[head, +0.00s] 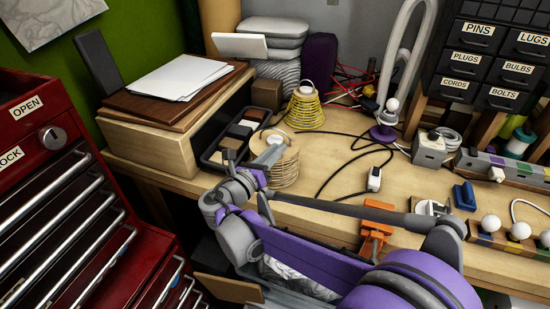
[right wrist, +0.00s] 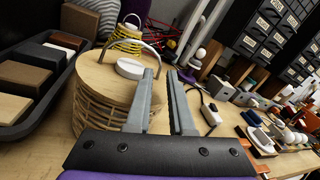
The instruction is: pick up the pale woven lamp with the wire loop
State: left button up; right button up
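The pale woven lamp (head: 284,174) stands upright on the workbench, a round drum with a flat wooden top and woven cane sides. In the right wrist view the lamp (right wrist: 92,108) shows a grey wire loop (right wrist: 133,44) arching over a white disc (right wrist: 130,68) on its top. My right gripper (head: 270,152) is at the lamp's top and covers part of it in the head view. In the right wrist view its fingers (right wrist: 162,74) are apart; the loop's right leg is close to the left fingertip, and I cannot tell whether it lies between them. My left gripper is not in view.
A dark tray of blocks (head: 211,158) stands close left of the lamp. A yellow wire coil lamp (head: 304,112) is behind it. A black cable (head: 345,158) and white switch (head: 374,179) lie to the right. An orange clamp (head: 374,228) sits at the front edge.

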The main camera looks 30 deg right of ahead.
aim_at(284, 140)
jog(key=x, duration=0.5)
jog(key=shift+w, duration=0.25)
grip_shut()
dwell(1.2)
